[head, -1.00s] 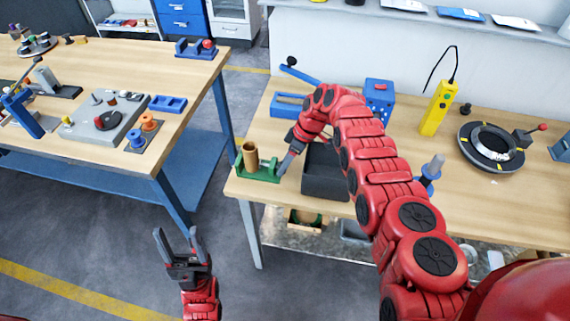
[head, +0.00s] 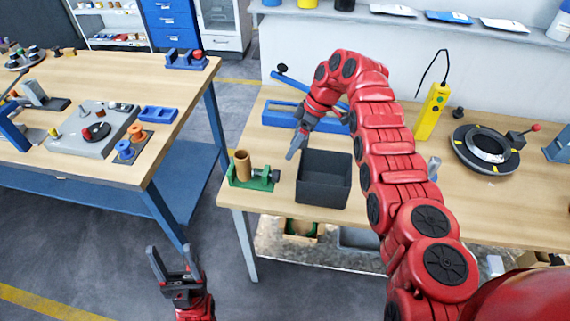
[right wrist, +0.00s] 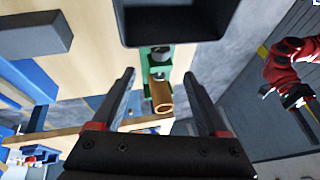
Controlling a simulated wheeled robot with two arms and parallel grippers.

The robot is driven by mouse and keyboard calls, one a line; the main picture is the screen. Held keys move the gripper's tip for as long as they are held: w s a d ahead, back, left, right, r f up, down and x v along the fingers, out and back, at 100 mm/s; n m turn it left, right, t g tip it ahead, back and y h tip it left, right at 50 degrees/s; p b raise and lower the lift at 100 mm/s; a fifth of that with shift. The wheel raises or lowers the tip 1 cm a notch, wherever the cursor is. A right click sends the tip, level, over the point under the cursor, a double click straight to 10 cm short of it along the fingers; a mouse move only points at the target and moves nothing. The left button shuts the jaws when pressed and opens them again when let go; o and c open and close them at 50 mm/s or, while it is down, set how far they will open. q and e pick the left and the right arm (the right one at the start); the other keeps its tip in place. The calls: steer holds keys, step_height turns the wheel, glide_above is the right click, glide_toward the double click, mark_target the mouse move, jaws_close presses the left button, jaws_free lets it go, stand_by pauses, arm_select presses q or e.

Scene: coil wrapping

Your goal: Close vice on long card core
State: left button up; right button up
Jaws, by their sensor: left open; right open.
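The green vice (head: 254,181) stands at the near left corner of the right-hand bench. The brown card core (head: 243,164) stands upright in it, with the vice's dark screw knob to its right. I cannot tell whether the jaw touches the core. The vice (right wrist: 153,62) and core (right wrist: 162,97) also show in the right wrist view, between and beyond the fingers. My right gripper (head: 296,147) is open and empty, above and behind the vice, apart from it. My left gripper (head: 170,265) is open and empty over the floor, in front of the benches.
A dark open bin (head: 323,180) stands just right of the vice. A blue tool with a lever (head: 290,113) lies behind. A yellow device (head: 431,111) and a dark ring fixture (head: 484,149) are further right. The left-hand bench (head: 120,87) carries several fixtures.

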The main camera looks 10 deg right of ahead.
steer(key=p+v, duration=0.3)
steer(key=v, duration=0.3)
steer(key=shift+r, duration=0.2)
